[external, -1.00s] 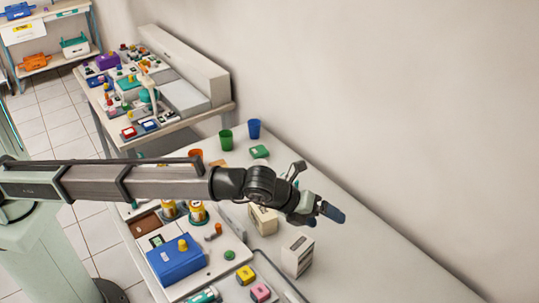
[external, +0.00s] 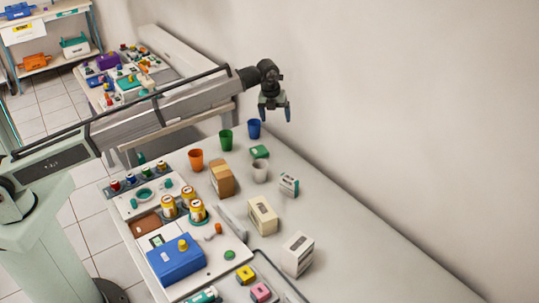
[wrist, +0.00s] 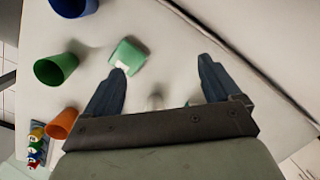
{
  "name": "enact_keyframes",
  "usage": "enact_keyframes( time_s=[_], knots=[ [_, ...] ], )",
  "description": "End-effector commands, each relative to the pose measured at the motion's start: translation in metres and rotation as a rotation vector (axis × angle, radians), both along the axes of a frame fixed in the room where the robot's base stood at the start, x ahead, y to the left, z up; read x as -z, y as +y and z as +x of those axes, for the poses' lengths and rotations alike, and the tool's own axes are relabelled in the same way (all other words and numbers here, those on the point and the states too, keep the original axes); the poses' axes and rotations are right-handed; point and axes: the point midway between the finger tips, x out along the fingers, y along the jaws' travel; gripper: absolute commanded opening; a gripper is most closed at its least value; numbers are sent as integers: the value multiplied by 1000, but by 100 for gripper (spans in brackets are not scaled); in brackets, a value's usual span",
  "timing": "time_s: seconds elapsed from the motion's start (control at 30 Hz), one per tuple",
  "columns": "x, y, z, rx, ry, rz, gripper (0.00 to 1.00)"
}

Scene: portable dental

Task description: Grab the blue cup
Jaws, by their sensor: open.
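The blue cup (external: 254,129) stands upright near the far end of the white table, beside the wall. In the wrist view the blue cup (wrist: 73,6) is at the top left, cut off by the picture's edge. My gripper (external: 275,117) is open and empty, pointing down above the table. In the external view it appears a little to the right of the blue cup. In the wrist view my gripper (wrist: 160,80) has its fingers wide apart, with the blue cup outside them to the upper left.
A green cup (external: 226,140) and an orange cup (external: 196,160) stand left of the blue cup. A green box (external: 259,152) and a grey-white cup (external: 260,172) are nearby. Several boxes and a blue case (external: 176,261) lie closer. The wall (external: 400,120) borders the right side.

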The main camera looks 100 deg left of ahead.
Motion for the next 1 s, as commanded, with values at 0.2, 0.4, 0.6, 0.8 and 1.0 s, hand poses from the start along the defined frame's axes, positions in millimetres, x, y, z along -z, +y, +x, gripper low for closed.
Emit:
enact_keyframes(
  time_s=[0.2, 0.4, 0.6, 0.8, 1.0],
  knots=[
    [2, 79, -65, -27, 76, -93, 90],
    [2, 110, -97, -32, 107, -139, 90],
    [5, 118, -106, -35, 116, -154, 90],
    [25, 117, -106, -34, 116, -154, 90],
    [59, 117, -106, -34, 116, -153, 90]
  ],
)
